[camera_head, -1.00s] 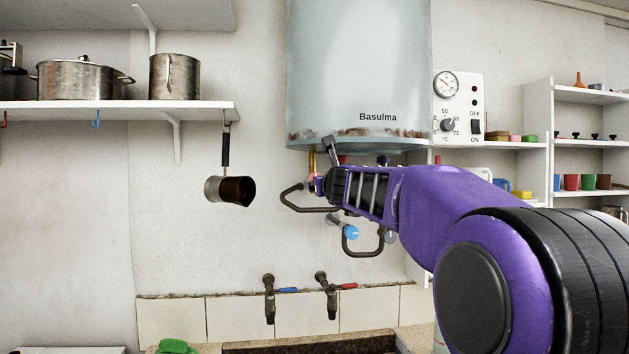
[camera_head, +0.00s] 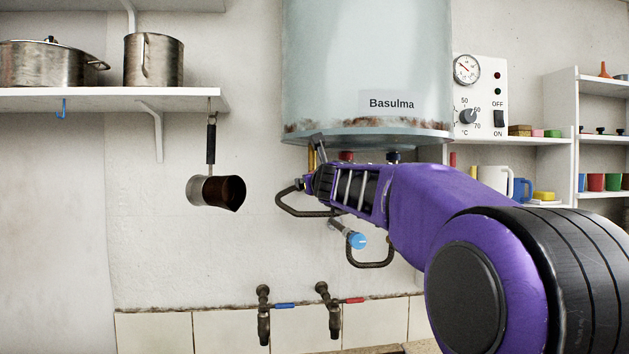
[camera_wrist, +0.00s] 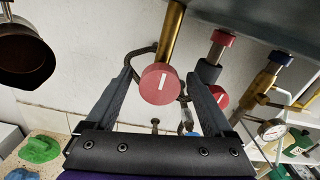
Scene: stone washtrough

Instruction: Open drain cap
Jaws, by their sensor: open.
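A round red cap with a white line (camera_wrist: 160,84) sits at the lower end of a brass pipe (camera_wrist: 173,32) in the wrist view. It looks like the drain cap. The fingers of my gripper (camera_wrist: 159,76) are open, one on each side of the cap in the picture, with visible gaps. I cannot tell the depth between fingertips and cap. In the head view my gripper (camera_head: 318,152) is just under the left part of the Basulma heater (camera_head: 365,70). The brass pipe also shows there (camera_head: 311,160), and the cap is largely hidden by the gripper.
Another red knob (camera_wrist: 221,95) is close to the right finger. Bent pipes and a blue-handled valve (camera_head: 356,240) hang below the heater. A dark pot (camera_head: 216,191) hangs at left. Two taps (camera_head: 263,315) (camera_head: 334,310) are below. The wall between is bare.

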